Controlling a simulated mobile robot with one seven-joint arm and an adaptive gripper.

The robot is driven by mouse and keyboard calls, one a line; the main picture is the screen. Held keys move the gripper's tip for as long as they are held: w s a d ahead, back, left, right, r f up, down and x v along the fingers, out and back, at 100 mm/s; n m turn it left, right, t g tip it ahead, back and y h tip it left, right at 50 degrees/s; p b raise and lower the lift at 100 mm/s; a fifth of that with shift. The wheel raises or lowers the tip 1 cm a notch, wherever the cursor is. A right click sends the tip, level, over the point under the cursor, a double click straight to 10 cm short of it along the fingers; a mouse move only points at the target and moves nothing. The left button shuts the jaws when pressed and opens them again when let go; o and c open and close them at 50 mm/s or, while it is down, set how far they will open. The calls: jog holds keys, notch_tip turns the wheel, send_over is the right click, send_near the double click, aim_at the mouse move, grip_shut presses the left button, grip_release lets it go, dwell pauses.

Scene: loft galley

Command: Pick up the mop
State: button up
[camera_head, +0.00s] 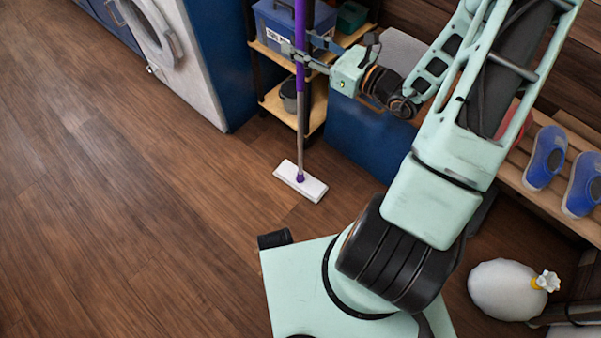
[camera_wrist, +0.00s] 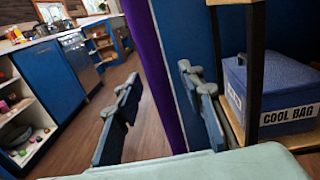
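The mop stands almost upright, with a purple upper handle (camera_head: 300,22), a grey lower pole (camera_head: 300,118) and a flat white head (camera_head: 300,182) on the wooden floor. My gripper (camera_head: 307,50) is at the purple part of the handle, well above the head. In the wrist view the purple handle (camera_wrist: 163,60) runs between the two spread fingers of my gripper (camera_wrist: 157,76), closer to the right finger. A gap shows on the left side, so the fingers are open and not closed on it. The handle's top is out of view.
A shelf rack (camera_head: 273,104) with a blue cool bag (camera_wrist: 275,95) stands right behind the mop. A white washing machine (camera_head: 170,50) is to the left. Blue shoes (camera_head: 546,157) on a rack and a white sack (camera_head: 503,290) are at right. Floor at left is clear.

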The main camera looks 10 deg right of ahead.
grip_shut()
jog(key=shift+r, duration=0.2)
dwell(0.3)
